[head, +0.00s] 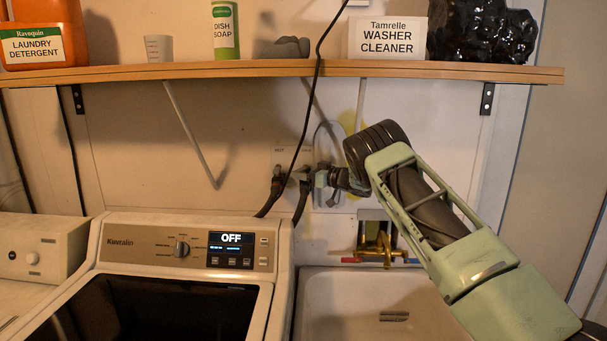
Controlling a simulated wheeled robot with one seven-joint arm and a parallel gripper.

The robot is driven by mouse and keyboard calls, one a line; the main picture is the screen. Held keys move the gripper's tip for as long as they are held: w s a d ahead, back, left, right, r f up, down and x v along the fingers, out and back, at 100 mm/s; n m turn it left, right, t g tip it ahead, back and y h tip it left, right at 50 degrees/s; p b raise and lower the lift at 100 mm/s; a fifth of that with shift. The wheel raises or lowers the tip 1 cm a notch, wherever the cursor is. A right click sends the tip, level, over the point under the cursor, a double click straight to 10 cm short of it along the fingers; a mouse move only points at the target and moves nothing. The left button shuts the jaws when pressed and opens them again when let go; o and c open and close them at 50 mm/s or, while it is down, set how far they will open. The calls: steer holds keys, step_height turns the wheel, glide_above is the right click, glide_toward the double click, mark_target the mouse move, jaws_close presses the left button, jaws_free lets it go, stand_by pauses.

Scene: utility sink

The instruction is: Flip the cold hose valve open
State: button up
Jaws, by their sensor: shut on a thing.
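The cold hose valve (306,173) is on the wall outlet box behind the washer, the right one of two valves, with a dark hose running down from it. My gripper (318,182) comes in from the right and is shut on it at its right side. The fingertips are small and dark here, and they partly hide the valve, so its handle angle cannot be told. The hot hose valve (278,175) is just to the left, under a faint "HOT" label; my gripper is apart from it.
A washer (180,245) reading "OFF" stands below left. A white sink (350,300) with a brass faucet (382,248) is below my arm. A shelf (270,69) with bottles and boxes runs above. A black cable hangs in front of the valves.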

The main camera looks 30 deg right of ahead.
steer(key=shift+r, duration=0.1)
steer(key=o, duration=0.7)
steer(key=b+v, duration=0.6)
steer(key=v, duration=1.1)
steer(key=shift+s, duration=0.25)
